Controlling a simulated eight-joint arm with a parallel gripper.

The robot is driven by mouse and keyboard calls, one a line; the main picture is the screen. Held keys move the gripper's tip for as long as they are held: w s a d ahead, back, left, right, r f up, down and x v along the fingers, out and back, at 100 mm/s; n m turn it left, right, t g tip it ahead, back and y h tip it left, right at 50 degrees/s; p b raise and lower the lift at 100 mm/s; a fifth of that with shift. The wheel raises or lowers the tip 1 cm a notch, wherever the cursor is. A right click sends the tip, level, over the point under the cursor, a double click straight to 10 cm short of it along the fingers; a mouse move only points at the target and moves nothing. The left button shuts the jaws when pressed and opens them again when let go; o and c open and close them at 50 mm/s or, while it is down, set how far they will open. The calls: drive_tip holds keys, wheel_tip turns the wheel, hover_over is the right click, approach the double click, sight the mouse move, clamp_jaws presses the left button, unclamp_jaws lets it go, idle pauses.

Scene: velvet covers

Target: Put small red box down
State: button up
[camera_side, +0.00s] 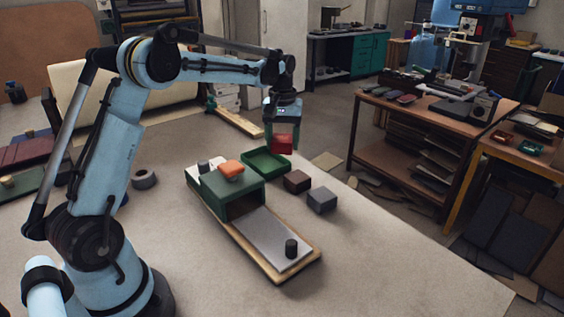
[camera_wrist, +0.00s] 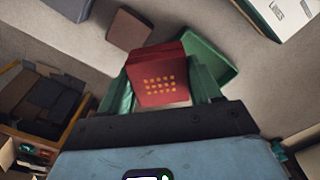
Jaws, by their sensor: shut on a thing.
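The small red box (camera_side: 282,144) is held in my gripper (camera_side: 283,135), above the table and over the far right part of a green tray (camera_side: 262,172). In the wrist view, the red box (camera_wrist: 158,78) shows a grid of yellow dots and sits between the two green fingers of my gripper (camera_wrist: 162,85). My gripper is shut on it. Part of the green tray (camera_wrist: 210,58) shows behind the box in the wrist view. I cannot tell the exact height of the box over the tray.
A dark brown box (camera_side: 297,181) and a grey box (camera_side: 322,200) stand right of the tray. The table's right side is clear.

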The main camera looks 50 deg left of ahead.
hover_over(266, 165)
wheel_tip(266, 165, down, 6)
drive_tip(key=shift+s+r, duration=0.1)
drive_tip(key=shift+r, duration=0.1)
drive_tip(key=shift+f, duration=1.95)
drive_tip(key=shift+f, duration=0.15)
drive_tip(key=o, duration=0.9)
